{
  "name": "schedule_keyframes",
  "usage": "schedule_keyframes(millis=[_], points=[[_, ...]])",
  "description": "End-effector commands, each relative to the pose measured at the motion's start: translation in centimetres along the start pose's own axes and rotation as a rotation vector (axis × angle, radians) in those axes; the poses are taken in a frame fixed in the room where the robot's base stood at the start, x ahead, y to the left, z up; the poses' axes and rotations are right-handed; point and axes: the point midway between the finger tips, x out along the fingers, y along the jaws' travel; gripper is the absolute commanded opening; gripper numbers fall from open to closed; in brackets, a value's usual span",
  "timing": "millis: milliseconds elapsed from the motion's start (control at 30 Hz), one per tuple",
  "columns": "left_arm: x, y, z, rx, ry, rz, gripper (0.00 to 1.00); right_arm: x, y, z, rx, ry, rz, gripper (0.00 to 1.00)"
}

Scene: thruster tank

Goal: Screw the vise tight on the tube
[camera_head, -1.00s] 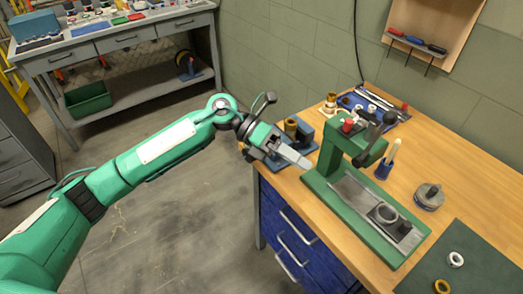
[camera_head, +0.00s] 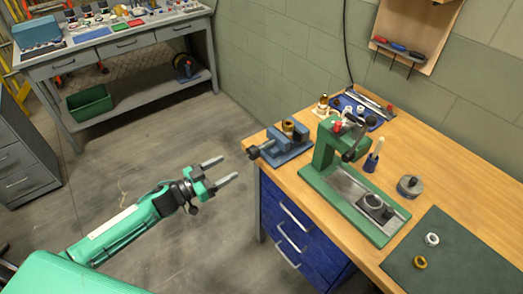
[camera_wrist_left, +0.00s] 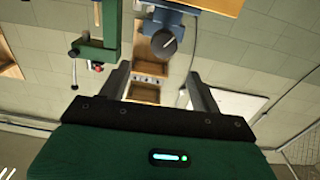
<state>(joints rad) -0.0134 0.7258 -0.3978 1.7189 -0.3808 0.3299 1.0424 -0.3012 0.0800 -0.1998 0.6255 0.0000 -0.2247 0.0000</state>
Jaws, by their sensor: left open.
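The blue vise (camera_head: 285,150) sits on the left corner of the wooden bench, with its dark screw knob (camera_head: 253,152) pointing left past the edge. A brass-coloured tube (camera_head: 288,127) stands upright in it; I cannot tell how tightly the jaws close on it. The vise (camera_wrist_left: 185,8) and its round knob (camera_wrist_left: 164,43) also show at the top of the left wrist view. My left gripper (camera_head: 226,170) is open and empty, in the air left of the bench, apart from the knob. Its two fingers also show in the left wrist view (camera_wrist_left: 155,85). My right gripper is out of view.
A green press (camera_head: 330,160) stands right of the vise. Behind it is a blue tray (camera_head: 368,118) with small parts. A grey round part (camera_head: 410,186) and a dark green mat (camera_head: 455,262) lie to the right. The floor left of the bench is clear.

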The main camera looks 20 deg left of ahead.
Motion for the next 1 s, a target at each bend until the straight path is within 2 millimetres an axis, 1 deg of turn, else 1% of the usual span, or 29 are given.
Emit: schedule_keyframes(millis=[33,100,167,267,367,800,1000], points=[[-0.4,-0.3,0.2,-0.021,-0.009,-0.014,0.64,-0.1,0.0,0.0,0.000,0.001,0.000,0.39],[-0.4,-0.5,0.4,-0.036,-0.014,-0.024,0.64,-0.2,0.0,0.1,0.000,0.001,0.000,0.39],[-0.1,-0.6,0.4,-0.040,-0.014,-0.026,0.64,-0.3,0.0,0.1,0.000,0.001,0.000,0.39],[1.0,-0.6,0.3,-0.040,-0.011,-0.025,0.64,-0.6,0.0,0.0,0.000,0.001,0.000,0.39],[2.6,-0.5,0.2,-0.037,-0.010,-0.023,0.64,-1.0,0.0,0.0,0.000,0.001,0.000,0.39],[10.8,-0.6,0.3,-0.036,-0.011,-0.022,0.64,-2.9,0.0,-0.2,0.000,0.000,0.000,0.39],[12.8,-0.7,0.5,-0.035,-0.012,-0.022,0.64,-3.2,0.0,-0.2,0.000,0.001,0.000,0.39]])
